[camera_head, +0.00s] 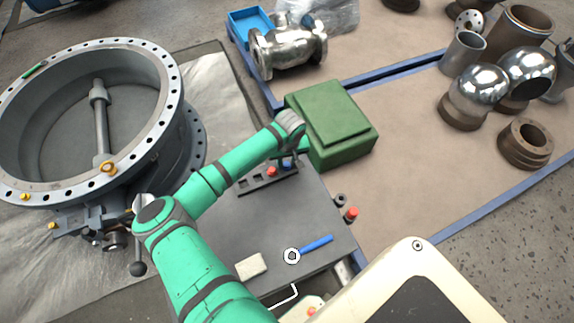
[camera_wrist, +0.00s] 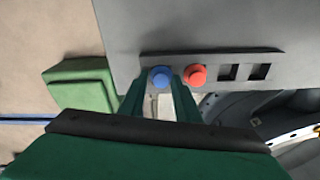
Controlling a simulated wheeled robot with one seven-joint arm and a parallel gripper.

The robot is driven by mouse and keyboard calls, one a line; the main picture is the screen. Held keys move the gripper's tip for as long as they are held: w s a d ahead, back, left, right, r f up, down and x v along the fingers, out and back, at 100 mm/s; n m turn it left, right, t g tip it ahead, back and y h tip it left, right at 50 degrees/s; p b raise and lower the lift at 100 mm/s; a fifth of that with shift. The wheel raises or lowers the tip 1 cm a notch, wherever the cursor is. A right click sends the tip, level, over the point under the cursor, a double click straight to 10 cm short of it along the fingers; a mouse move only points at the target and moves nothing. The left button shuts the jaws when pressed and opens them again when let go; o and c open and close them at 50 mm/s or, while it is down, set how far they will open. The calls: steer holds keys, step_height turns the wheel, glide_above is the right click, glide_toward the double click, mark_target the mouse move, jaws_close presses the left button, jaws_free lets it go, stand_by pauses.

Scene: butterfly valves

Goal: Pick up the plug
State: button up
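A dark rack (camera_head: 262,182) on the grey cart top holds a red plug (camera_head: 271,171) and a blue plug (camera_head: 287,163). Two square slots beside them are empty. In the wrist view, the blue plug (camera_wrist: 161,77) lies in line with the gap between my fingertips, and the red plug (camera_wrist: 195,75) is just right of the right finger. My gripper (camera_wrist: 160,88) is open, pointing at the rack (camera_wrist: 215,70). I cannot tell whether its fingers touch the blue plug. In the head view, the gripper's tips are partly hidden by the wrist at the rack's right end.
A green box (camera_head: 330,125) stands just behind the rack and also shows in the wrist view (camera_wrist: 82,85). A large flanged valve (camera_head: 150,130) is to the left. A blue tool (camera_head: 315,244), white ring (camera_head: 292,256) and pale block (camera_head: 251,267) lie on the cart's front.

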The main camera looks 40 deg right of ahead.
steer(key=shift+s, duration=0.1)
steer(key=shift+a, duration=0.25)
jaws_close()
steer(key=shift+d, duration=0.1)
